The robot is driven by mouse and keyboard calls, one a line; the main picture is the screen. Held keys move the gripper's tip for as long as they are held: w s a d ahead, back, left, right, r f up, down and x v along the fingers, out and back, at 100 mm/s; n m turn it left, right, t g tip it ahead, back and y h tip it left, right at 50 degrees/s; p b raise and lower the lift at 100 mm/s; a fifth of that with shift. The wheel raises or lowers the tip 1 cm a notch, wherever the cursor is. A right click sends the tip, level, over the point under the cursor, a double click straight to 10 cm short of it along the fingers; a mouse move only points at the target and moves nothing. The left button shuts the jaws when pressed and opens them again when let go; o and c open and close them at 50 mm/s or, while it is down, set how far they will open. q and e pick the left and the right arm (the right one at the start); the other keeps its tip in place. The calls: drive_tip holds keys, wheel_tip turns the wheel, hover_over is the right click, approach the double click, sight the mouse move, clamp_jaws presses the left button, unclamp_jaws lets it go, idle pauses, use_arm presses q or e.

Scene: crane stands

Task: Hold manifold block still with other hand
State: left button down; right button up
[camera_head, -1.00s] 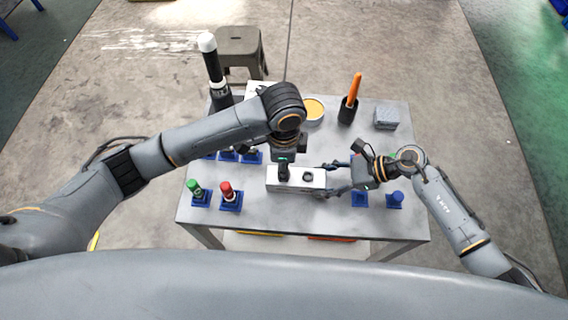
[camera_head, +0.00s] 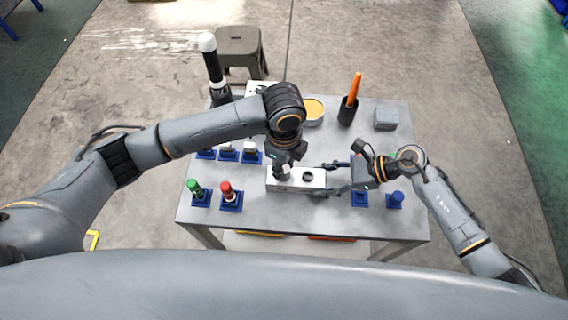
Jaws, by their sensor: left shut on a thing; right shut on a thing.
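The manifold block (camera_head: 312,181) is a white block lying on the grey table, with a dark round port (camera_head: 308,177) on its top. My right gripper (camera_head: 330,187) reaches in from the right and is shut on the block's right end. My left gripper (camera_head: 285,162) points down over the block's left part. It is shut on a small grey fitting (camera_head: 284,173) that stands at the block's top. The gripper partly hides the fitting, and I cannot tell how deep it sits in the block.
Green (camera_head: 194,187) and red (camera_head: 227,190) fittings stand in blue holders at the front left, with several pale ones behind. Blue holders (camera_head: 395,200) stand at the right. An orange-handled tool (camera_head: 355,88) in a black cup, a yellow-filled bowl (camera_head: 314,108) and a grey block (camera_head: 386,118) stand at the back.

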use_arm(q)
drive_tip(key=m, duration=0.4)
drive_tip(key=shift+m, duration=0.3)
drive_tip(key=m, duration=0.5)
drive_tip(key=c, duration=1)
unclamp_jaws()
drive_tip(key=shift+c, duration=0.5)
